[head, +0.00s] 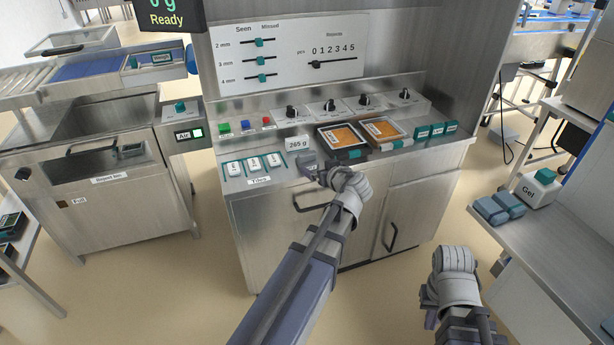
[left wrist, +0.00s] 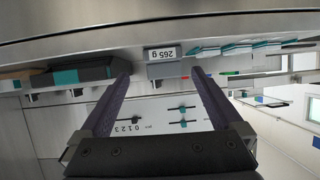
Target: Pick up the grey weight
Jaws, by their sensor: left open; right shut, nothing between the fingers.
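The grey weight (left wrist: 166,70) is a small block at the white "265 g" label in the left wrist view. It lies straight ahead, between the lines of my two left fingers, near the fingertips. I cannot tell whether they reach around it. In the head view the grey weight (head: 306,160) is at the counter's front edge, partly hidden by my left gripper (head: 319,172). The left gripper is open and also fills the lower left wrist view (left wrist: 163,82). My right gripper (head: 430,302) is shut and empty, low at the right, away from the counter.
Two dark trays with orange contents (head: 343,139) stand just right of the weight. White tiles (head: 252,165) lie to its left, and teal-and-dark blocks (head: 437,131) at the far right. A row of knobs and coloured buttons (head: 246,126) is behind. Cabinet doors are below.

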